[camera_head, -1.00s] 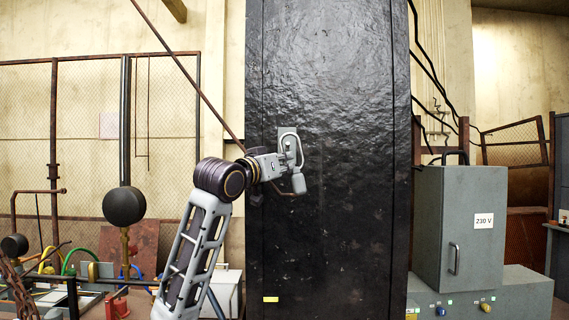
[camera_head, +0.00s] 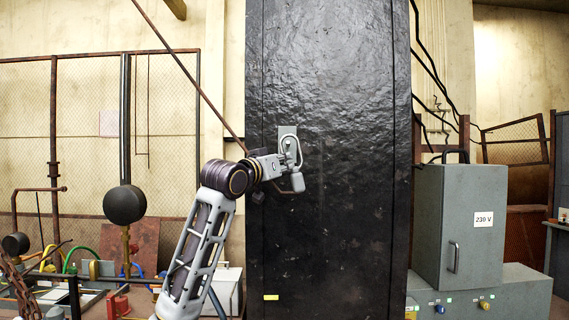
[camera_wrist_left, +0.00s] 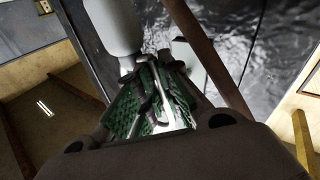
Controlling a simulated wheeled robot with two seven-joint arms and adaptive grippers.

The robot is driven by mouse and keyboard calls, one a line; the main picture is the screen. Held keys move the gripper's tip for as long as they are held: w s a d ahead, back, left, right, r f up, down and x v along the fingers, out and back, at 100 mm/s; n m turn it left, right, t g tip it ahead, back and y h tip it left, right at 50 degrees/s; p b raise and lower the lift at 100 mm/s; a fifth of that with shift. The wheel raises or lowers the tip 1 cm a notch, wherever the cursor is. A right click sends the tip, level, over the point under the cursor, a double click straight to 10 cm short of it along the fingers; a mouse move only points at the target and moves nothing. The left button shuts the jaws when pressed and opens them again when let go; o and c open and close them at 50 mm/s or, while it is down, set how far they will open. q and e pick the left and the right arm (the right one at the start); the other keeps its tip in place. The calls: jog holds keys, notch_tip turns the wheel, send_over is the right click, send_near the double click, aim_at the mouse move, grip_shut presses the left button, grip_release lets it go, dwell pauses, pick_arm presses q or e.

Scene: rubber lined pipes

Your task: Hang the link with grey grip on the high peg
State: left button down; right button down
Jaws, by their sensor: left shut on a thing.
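The link with grey grip is a metal loop (camera_head: 292,149) with a thick grey grip (camera_head: 297,182) hanging at its lower end. My left gripper (camera_head: 284,165) is shut on the link's metal and holds it in front of the tall black panel. In the left wrist view the green-padded fingers (camera_wrist_left: 150,106) close around the bright metal, and the grey grip (camera_wrist_left: 112,25) shows at the top. A small grey plate (camera_head: 284,131) on the panel is just behind the loop. Any peg on it is hidden or too small to tell, as is whether the loop touches it.
The tall black panel (camera_head: 340,230) fills the middle. A grey 230 V cabinet (camera_head: 430,215) stands at its right. A thin rusty rod (camera_head: 188,75) slants down towards my gripper.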

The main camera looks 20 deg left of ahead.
pick_arm(q)
jog(key=shift+w+a+p, duration=0.25)
jog(key=shift+w, duration=0.65)
jog(key=shift+w+a+p, duration=0.2)
jog(key=shift+w+a, duration=0.05)
jog(key=shift+w, duration=0.6)
jog(key=shift+w+a+f, duration=0.2)
jog(key=shift+w+f, duration=0.4)
jog(key=shift+f, duration=0.05)
jog(key=c, duration=1.5)
grip_release()
jog(key=shift+f, duration=0.1)
jog(key=v, duration=1.2)
